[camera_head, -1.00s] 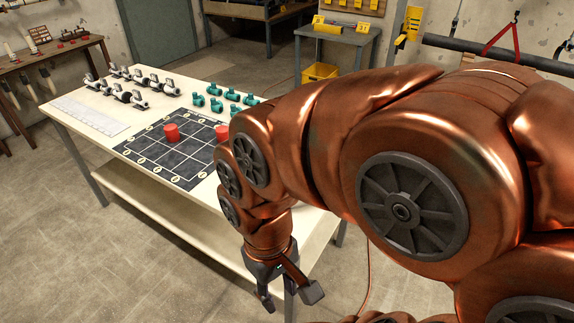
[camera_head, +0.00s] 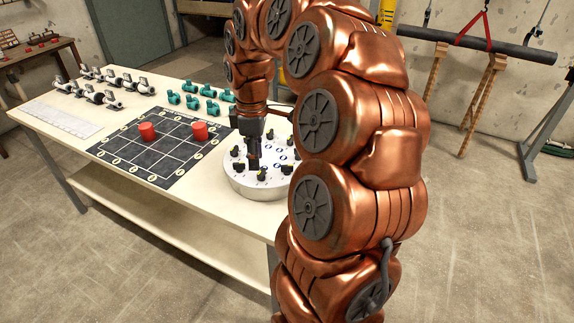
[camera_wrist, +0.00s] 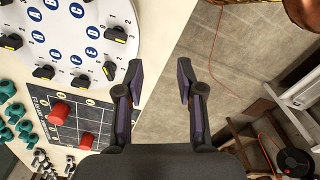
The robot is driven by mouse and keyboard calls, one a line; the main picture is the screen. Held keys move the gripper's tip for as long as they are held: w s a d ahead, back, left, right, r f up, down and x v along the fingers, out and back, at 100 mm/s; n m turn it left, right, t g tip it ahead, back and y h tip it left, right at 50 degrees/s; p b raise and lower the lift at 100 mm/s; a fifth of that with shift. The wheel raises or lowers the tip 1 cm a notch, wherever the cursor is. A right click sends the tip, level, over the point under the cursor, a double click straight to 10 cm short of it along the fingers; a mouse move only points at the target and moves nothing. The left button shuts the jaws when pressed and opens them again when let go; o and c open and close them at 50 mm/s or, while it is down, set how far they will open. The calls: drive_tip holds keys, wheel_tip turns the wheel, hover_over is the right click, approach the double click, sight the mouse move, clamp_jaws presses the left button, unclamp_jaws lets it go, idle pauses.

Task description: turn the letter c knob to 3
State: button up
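A round white dial panel (camera_head: 254,182) sits on the right end of the workbench. It carries several black knobs with yellow marks, around blue letter discs. In the wrist view the panel (camera_wrist: 128,17) fills the upper left, with knobs at its lower edge (camera_wrist: 80,82) and right edge (camera_wrist: 116,33). The letters are small and turned, so I cannot tell surely which knob is c or where it points. My gripper (camera_head: 254,160) points down at the panel in the head view. In the wrist view my gripper (camera_wrist: 158,78) has its fingers apart with nothing between them, at the panel's rim.
A dark grid board (camera_head: 150,165) with two red cylinders (camera_head: 147,131) (camera_head: 199,131) lies left of the panel. Teal fittings (camera_head: 191,101) and grey valve fittings (camera_head: 109,97) stand behind it. The bench's edge runs close to the panel; floor is open in front.

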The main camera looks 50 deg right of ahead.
drive_tip(key=n, duration=0.1)
hover_over(287, 165)
wheel_tip(287, 165, down, 3)
drive_tip(key=shift+r, duration=0.15)
drive_tip(key=shift+f, duration=0.2)
drive_tip(key=shift+f+p, duration=0.5)
drive_tip(key=shift+f, duration=3.2)
drive_tip(key=shift+c, duration=0.2)
clamp_jaws()
